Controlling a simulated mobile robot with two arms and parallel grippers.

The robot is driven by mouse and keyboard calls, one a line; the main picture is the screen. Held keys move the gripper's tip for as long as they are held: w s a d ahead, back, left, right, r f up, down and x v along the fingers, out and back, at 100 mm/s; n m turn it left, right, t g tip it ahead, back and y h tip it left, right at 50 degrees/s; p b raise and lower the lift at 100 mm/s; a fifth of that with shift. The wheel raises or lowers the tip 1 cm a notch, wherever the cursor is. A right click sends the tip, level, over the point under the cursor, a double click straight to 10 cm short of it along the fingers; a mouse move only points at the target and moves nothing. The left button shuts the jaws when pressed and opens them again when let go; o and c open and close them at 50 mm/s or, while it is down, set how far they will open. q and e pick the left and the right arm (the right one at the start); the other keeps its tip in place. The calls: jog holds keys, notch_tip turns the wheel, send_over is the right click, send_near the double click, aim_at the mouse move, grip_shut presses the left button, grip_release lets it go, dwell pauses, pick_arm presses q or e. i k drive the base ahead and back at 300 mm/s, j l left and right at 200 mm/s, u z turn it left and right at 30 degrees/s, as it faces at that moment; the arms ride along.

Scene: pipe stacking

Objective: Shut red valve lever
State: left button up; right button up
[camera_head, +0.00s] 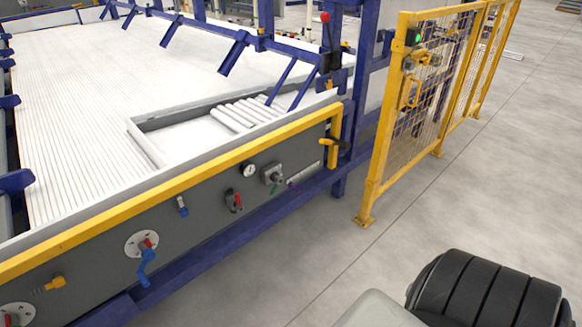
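Several red parts are in the head view. A small red lever (238,198) stands roughly upright on a dark fitting on the grey front panel. Further left, a round white flange (135,243) carries a red part (149,241) with a blue lever (146,266) hanging below it. At the bottom left corner, another flange (16,311) has a red piece (12,320), cut off by the picture edge. I cannot tell which one is the task's red valve lever, nor its open or shut position. Neither gripper is in view.
The panel also carries a gauge (249,170), a grey switch box (271,174) and a small blue lever (182,206). A yellow rail (180,187) runs along its top. A yellow mesh fence (423,110) stands to the right. The floor (410,240) between is clear.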

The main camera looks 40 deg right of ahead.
aim_at(239, 209)
jog(key=z, duration=1)
